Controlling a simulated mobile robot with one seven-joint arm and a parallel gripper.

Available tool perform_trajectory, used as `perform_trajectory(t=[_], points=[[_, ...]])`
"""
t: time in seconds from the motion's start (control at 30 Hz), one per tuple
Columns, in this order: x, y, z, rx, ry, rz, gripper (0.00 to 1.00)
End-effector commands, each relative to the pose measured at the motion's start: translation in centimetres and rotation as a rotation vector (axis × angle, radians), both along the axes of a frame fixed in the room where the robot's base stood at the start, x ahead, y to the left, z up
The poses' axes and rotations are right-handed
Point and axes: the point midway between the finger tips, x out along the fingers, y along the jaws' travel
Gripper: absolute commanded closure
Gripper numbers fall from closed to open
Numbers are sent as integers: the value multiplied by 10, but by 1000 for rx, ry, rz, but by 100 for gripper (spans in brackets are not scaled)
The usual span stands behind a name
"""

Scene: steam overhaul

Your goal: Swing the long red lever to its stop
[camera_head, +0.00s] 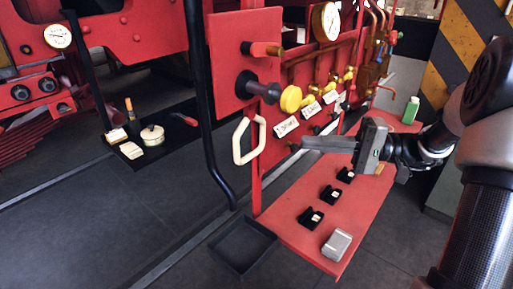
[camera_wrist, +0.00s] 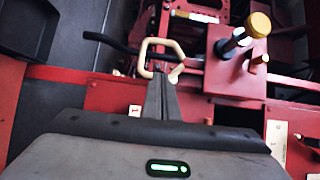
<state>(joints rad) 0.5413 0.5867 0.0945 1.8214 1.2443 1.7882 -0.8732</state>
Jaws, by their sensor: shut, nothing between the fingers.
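My gripper (camera_head: 304,144) is shut and empty above the red bench, its fingers pointing left in the head view. In the wrist view the shut fingers (camera_wrist: 161,80) point toward a cream loop handle (camera_wrist: 143,55), and their tips overlap its lower edge in the picture; I cannot tell whether they touch. In the head view this loop (camera_head: 236,150) hangs below the red panel (camera_head: 224,62), with a clear gap to my fingers. A red-orange handle (camera_head: 264,49) sticks out of the panel. I cannot clearly make out a long red lever.
A yellow-capped knob (camera_head: 291,99) juts from the panel, with a gauge (camera_head: 326,22) above. The red bench (camera_head: 284,229) carries several small black holders and a grey box (camera_head: 337,245). A black tray (camera_head: 244,248) and a dark pipe (camera_head: 208,150) stand left.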

Motion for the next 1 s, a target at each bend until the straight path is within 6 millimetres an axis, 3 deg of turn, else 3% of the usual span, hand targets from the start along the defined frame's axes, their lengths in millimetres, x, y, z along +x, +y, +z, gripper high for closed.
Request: perform_trajectory(t=[0.37, 0.83, 1.0], points=[[0, 12, 1, -3, 3, 6, 100], [6, 105, 0, -4, 4, 7, 100], [-12, 122, 0, -4, 4, 4, 100]])
